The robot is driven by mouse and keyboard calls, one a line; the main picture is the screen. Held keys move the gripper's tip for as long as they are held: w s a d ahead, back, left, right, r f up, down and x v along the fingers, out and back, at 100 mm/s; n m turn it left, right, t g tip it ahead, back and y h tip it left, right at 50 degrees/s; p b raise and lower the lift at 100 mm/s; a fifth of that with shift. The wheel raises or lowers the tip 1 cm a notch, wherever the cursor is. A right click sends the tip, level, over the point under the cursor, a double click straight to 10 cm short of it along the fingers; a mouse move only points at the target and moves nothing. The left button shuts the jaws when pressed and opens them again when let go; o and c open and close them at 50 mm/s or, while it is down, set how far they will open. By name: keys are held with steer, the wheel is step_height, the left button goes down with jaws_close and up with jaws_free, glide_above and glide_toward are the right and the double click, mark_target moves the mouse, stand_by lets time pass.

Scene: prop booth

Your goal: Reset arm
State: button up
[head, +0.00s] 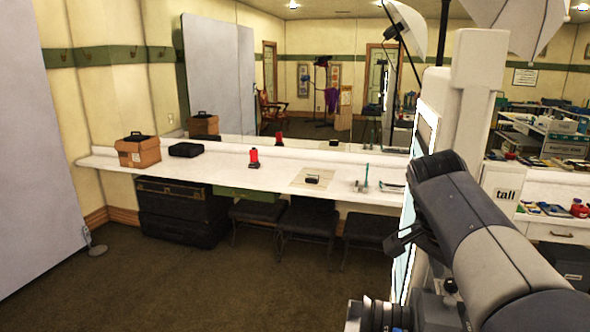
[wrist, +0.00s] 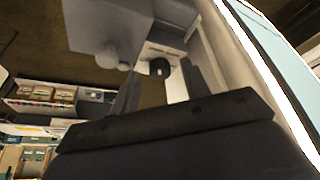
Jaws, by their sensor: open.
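My arm is folded at the right of the head view, its grey and black links in front of a white column. My gripper (wrist: 160,88) shows in the wrist view, with a dark bar across the lower part and grey fingers beyond it. The fingers stand apart, with nothing seen between them. In the head view I cannot make out the fingertips clearly.
A long white counter (head: 222,170) holds a cardboard box (head: 138,152), a black case (head: 186,149), a red-and-black item (head: 254,158) and a small black item on a mat (head: 312,180). Black trunks (head: 183,212) and chairs (head: 306,226) stand below. A bright-edged panel (head: 426,130) is close to my arm. Open floor lies front left.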

steer(key=v, duration=1)
steer(key=x, duration=1)
steer(key=shift+d+f, duration=0.15)
steer(key=shift+f, duration=0.15)
steer(key=shift+s+r+n+t, duration=0.1)
steer(key=shift+n+t, duration=0.4)
steer(key=shift+n, duration=0.6)
steer(key=n+t+y, duration=0.1)
steer(key=n, duration=0.2)
steer(key=shift+s+b, duration=0.1)
steer(key=shift+b, duration=0.3)
steer(key=n, duration=0.2)
steer(key=n+y, duration=0.1)
steer(key=n, duration=0.1)
steer(key=n+t+y+b, duration=0.1)
steer(key=n, duration=0.1)
steer(key=shift+s+d+n, duration=0.1)
steer(key=shift+d+n, duration=0.2)
steer(key=shift+n, duration=0.1)
steer(key=d+v, duration=0.1)
steer(key=v, duration=0.9)
steer(key=shift+a+r+b, duration=0.25)
steer(key=shift+a+b, duration=0.05)
steer(key=shift+a, duration=0.1)
steer(key=shift+s+a, duration=0.1)
steer(key=shift+a, duration=0.05)
